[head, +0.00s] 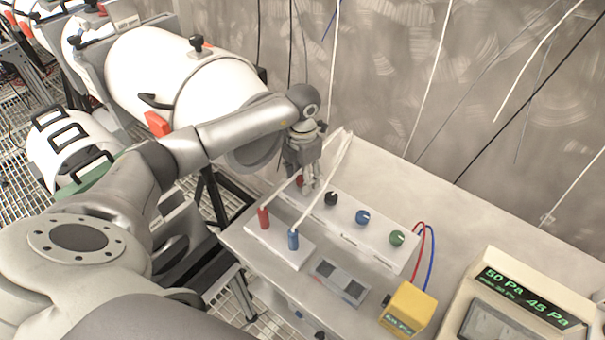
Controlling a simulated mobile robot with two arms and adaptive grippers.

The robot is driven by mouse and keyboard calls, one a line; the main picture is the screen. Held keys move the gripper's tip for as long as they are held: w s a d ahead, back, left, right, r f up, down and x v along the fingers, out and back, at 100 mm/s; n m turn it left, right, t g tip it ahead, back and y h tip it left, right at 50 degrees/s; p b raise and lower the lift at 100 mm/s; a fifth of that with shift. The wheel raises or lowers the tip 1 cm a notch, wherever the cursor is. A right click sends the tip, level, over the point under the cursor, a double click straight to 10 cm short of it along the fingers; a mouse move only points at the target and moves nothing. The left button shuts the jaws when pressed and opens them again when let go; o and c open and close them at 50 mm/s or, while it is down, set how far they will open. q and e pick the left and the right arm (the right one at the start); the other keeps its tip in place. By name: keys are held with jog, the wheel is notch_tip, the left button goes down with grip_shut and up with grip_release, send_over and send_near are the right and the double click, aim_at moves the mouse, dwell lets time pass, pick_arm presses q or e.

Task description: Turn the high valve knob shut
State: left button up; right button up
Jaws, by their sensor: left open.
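A long white panel (345,230) on the bench carries a row of knobs: a red knob (300,181), a black knob (331,199), a blue knob (362,217) and a green knob (397,238). No readable label shows which is the high valve knob. My left gripper (309,187) points down at the far left end of the row, over or beside the red knob. Its fingers are open and partly hide that knob; I cannot tell if they touch it. My right gripper is not in view.
A grey device (341,282), a yellow meter (408,309) and a pressure display (522,300) sit nearer. A large white tube (150,65) is behind left.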

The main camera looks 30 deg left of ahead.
pick_arm(q)
jog(key=c, duration=1)
jog(key=shift+n, duration=0.3)
jog(key=n, duration=0.8)
jog(key=shift+n, duration=0.4)
jog(key=shift+c, duration=0.3)
jog(key=n, duration=0.4)
jog(key=shift+r, duration=0.1)
jog(key=shift+w+n+p, duration=0.1)
jog(key=shift+n+p, duration=0.5)
jog(key=shift+n, duration=1.6)
jog(key=shift+o, duration=0.2)
